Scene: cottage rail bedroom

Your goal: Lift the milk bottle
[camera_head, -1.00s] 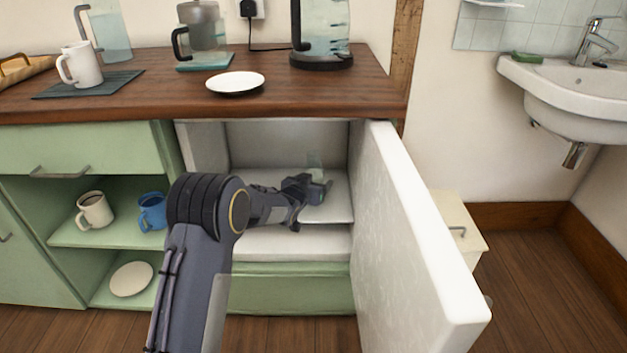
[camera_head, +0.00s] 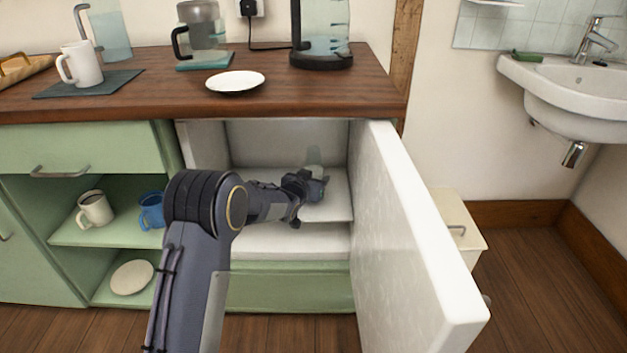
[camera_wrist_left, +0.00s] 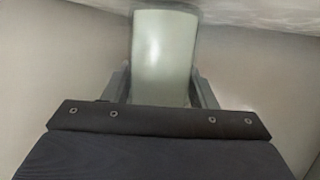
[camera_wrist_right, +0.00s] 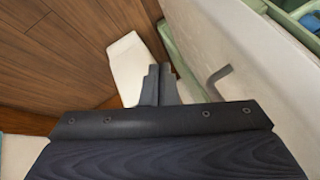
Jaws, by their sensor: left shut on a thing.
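The milk bottle, pale and greenish, shows in the head view (camera_head: 314,157) inside the open white fridge compartment, mostly hidden behind my left gripper (camera_head: 316,182). In the left wrist view the bottle (camera_wrist_left: 165,55) stands between the two fingers of my left gripper (camera_wrist_left: 163,88), one on each side. The left gripper is shut on it. Whether the bottle's base touches the shelf is hidden. My right gripper (camera_wrist_right: 160,85) shows only in its own wrist view, with its fingers together and nothing between them.
The fridge door (camera_head: 410,230) stands open to the right of my left arm. The wooden counter (camera_head: 310,98) lies above the compartment and bears a white plate (camera_head: 235,82). Mugs stand on the open shelf (camera_head: 120,232) at left.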

